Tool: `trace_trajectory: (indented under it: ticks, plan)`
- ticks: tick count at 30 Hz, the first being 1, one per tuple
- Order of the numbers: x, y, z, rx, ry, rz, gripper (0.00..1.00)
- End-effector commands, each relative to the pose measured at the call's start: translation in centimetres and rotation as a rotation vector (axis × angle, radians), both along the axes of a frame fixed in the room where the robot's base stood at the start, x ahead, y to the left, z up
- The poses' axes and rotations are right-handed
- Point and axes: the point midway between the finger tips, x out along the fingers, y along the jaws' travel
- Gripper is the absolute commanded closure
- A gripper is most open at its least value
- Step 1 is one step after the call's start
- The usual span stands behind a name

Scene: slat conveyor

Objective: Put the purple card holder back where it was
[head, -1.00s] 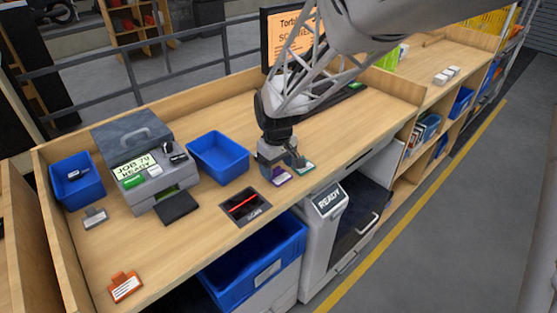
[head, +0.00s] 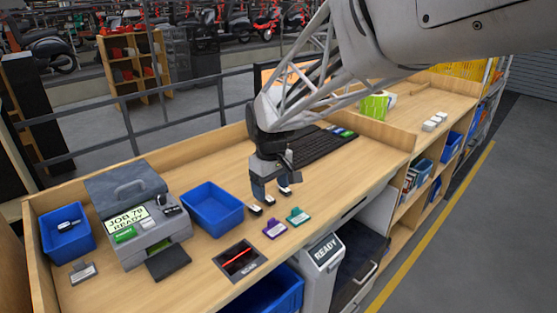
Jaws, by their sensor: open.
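The purple card holder (head: 275,229) lies flat on the wooden counter, right of the dark scanner pad and just left of a teal card holder (head: 298,216). A small gap seems to separate the two holders. My gripper (head: 269,204) is open and empty, with its fingers pointing down, above and behind the purple holder. It is clear of both holders. The orange card holder is not in view.
The scanner pad (head: 239,260) with a red line is set near the front edge. A blue bin (head: 212,209) stands left of my gripper, beside the grey card printer (head: 140,218). A black keyboard (head: 325,147) lies behind. Open counter lies to the right.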

Motion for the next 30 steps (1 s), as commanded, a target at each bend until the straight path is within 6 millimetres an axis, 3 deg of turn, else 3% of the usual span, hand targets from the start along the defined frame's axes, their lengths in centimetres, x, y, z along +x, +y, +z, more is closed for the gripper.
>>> trace_trajectory:
  ticks: [19, 23, 30]
  plan:
    - [-0.4, -0.7, 0.3, 0.002, -0.005, -0.017, 0.27]
    - [-1.4, -2.3, 1.2, 0.006, -0.018, -0.055, 0.27]
    - [-5.4, -7.5, 3.3, 0.021, -0.056, -0.193, 0.27]
